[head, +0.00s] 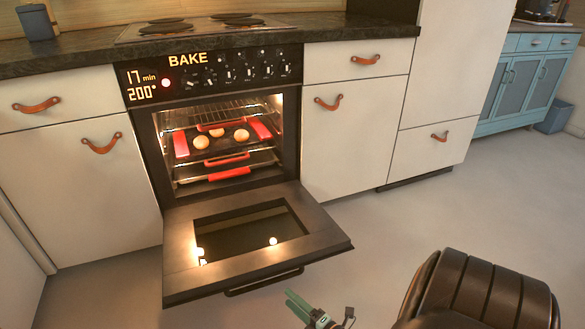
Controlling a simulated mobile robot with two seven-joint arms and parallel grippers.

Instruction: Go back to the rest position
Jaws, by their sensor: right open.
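My right gripper (316,312) shows at the bottom edge, in front of the lowered oven door and apart from it. It is open and I see nothing in it. Part of it is cut off by the picture edge. My left gripper is not in view. The oven (207,75) is lit, with its door (180,250) folded down flat. Inside, a dark tray (222,149) with red grips holds several round buns (241,135). The oven panel reads BAKE, 17 min and 200°.
The open door juts out over the floor. White cabinets with leather pulls (365,59) stand on both sides, under a dark counter (75,52). A blue cabinet (525,85) stands at the far right.

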